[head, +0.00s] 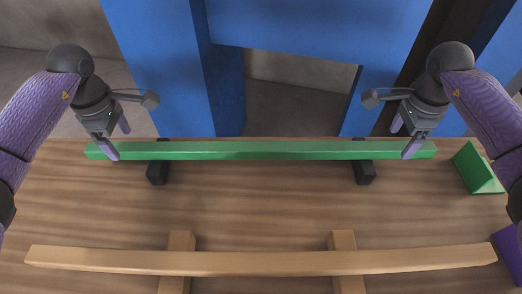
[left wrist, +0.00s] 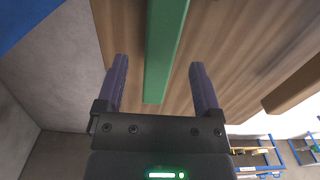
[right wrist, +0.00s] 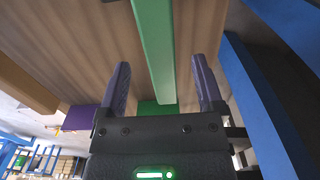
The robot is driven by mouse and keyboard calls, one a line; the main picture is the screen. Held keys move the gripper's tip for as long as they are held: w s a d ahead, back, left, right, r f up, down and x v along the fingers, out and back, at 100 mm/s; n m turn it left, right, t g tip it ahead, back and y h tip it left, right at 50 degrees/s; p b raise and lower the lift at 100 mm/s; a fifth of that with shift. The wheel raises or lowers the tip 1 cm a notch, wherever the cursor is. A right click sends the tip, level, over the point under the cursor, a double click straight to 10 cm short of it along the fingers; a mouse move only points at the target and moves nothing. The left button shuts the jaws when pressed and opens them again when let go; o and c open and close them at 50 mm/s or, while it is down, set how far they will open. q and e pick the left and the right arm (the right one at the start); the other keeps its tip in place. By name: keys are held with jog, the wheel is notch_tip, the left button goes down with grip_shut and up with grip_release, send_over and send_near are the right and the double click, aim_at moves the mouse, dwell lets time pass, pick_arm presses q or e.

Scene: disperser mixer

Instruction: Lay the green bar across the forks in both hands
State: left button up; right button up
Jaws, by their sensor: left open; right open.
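The long green bar (head: 262,150) lies level across two black forks, the left fork (head: 157,172) and the right fork (head: 364,172), near the far edge of the wooden table. My left gripper (head: 118,140) is open at the bar's left end. In the left wrist view the bar's end (left wrist: 160,75) lies between the spread fingers. My right gripper (head: 404,140) is open at the bar's right end. In the right wrist view the bar (right wrist: 155,60) runs between the open fingers. Neither gripper is closed on it.
A long tan wooden bar (head: 262,263) rests on two wooden supports along the near side. A green wedge-shaped block (head: 477,170) and a purple block (head: 510,250) sit at the right. A blue frame (head: 290,25) stands behind the table. The tabletop (head: 260,210) between the bars is clear.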

aim_at(129, 155)
pick_arm(q)
notch_tip(129, 155, down, 6)
jog(key=shift+f, duration=0.1)
pick_arm(e)
notch_tip(129, 155, down, 6)
pick_arm(q)
grip_shut()
pick_arm(e)
grip_shut()
dwell(1.0)
